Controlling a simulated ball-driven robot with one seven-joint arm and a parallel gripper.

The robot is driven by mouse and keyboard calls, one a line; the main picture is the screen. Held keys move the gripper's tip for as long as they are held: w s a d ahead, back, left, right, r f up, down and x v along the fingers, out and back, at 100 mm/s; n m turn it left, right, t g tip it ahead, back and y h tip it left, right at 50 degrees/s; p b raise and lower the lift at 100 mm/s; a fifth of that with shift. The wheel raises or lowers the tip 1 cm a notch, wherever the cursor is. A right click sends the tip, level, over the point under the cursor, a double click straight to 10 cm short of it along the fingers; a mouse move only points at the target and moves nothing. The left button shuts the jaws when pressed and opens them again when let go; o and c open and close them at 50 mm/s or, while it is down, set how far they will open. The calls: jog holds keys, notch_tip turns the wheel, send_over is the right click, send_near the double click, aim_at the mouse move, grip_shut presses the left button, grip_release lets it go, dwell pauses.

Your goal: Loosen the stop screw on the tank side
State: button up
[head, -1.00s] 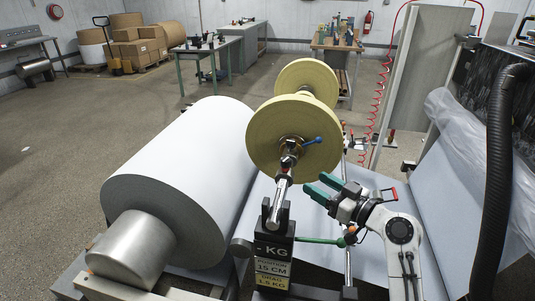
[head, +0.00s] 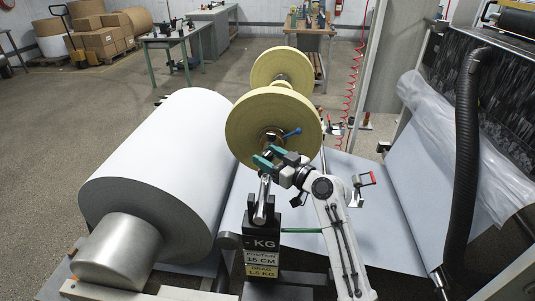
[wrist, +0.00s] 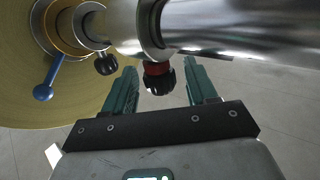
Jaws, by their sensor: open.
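My gripper (head: 268,156) is at the near end of the roll shaft (head: 263,190), in front of the yellow roll. In the wrist view a black knurled knob with a red collar (wrist: 158,80) hangs under the metal shaft, between my two open green fingers. No finger is seen touching it. A second, plain black knob (wrist: 106,64) sits further left, near the roll's core. I cannot tell from marks which knob is the stop screw. In the head view my gripper hides both knobs.
A blue lever (wrist: 46,84) sticks out from the yellow roll (head: 250,130). The black stand (head: 262,215) with a weight label holds the shaft end. A big white roll (head: 165,165) lies left; a black hose (head: 466,150) hangs right.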

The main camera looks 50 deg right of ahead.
jog(key=shift+w, duration=0.3)
jog(key=shift+c, duration=0.5)
jog(key=c, duration=0.8)
jog(key=n+y+b, duration=0.1)
jog(key=b, duration=0.2)
jog(key=shift+f+b, duration=0.35)
jog(key=n+y+b, duration=0.1)
jog(key=y+b, duration=0.1)
jog(key=b, duration=0.1)
jog(key=shift+y, duration=0.3)
jog(key=shift+r+n+g+y+b, duration=0.2)
jog(key=shift+n+g+y+b, duration=0.1)
jog(key=shift+n+y+b, duration=0.25)
jog(key=shift+r, duration=0.1)
